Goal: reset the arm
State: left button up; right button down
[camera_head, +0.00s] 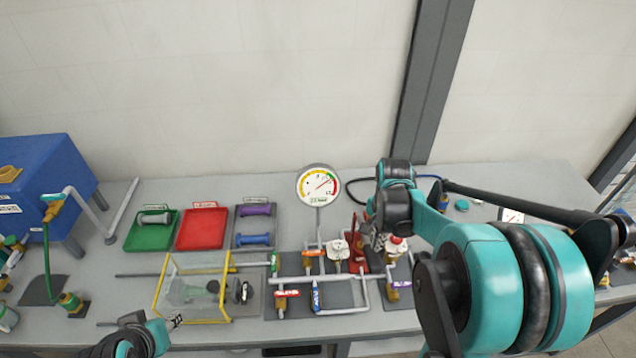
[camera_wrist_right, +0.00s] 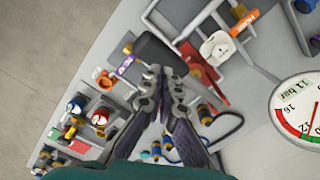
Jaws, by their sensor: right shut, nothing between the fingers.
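My right arm reaches in from the right in the head view. Its gripper (camera_head: 374,238) is over the valve and pipe assembly, close to a red part (camera_head: 357,250). In the right wrist view the two fingers of my right gripper (camera_wrist_right: 165,80) come together at the tips with nothing between them. The fingertips overlap a dark block (camera_wrist_right: 160,50) in that view; I cannot tell whether they touch it. My left gripper (camera_head: 176,321) shows only in part at the bottom left of the head view, in front of the yellow-framed clear box (camera_head: 205,318). Its fingers are unclear.
A round pressure gauge (camera_head: 318,185) stands upright behind the pipes, close left of my right gripper. A green tray (camera_head: 135,240), a red tray (camera_head: 203,228) and a grey tray (camera_head: 254,226) lie left of it. A blue tank (camera_head: 45,190) stands at far left.

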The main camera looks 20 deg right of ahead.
notch_tip(320, 180, up, 3)
jog(key=shift+f+p, duration=0.2)
jog(key=shift+p, duration=0.5)
jog(key=shift+f, duration=0.1)
jog(key=shift+a+f+b, duration=0.1)
jog(key=shift+a+b, duration=0.05)
jog(key=shift+b, duration=0.15)
jog(key=s+a+f+n+t+b, duration=0.3)
jog(key=a+f+n+b, duration=0.3)
jog(key=a+n+b, duration=0.1)
jog(key=s+a+f+n+t+b, duration=0.3)
jog(key=a+n+b, duration=0.5)
jog(key=b, duration=0.4)
notch_tip(320, 180, down, 3)
jog(key=shift+a+r+n+t, duration=0.1)
jog(key=shift+a+n+t, duration=0.3)
jog(key=shift+a, duration=0.45)
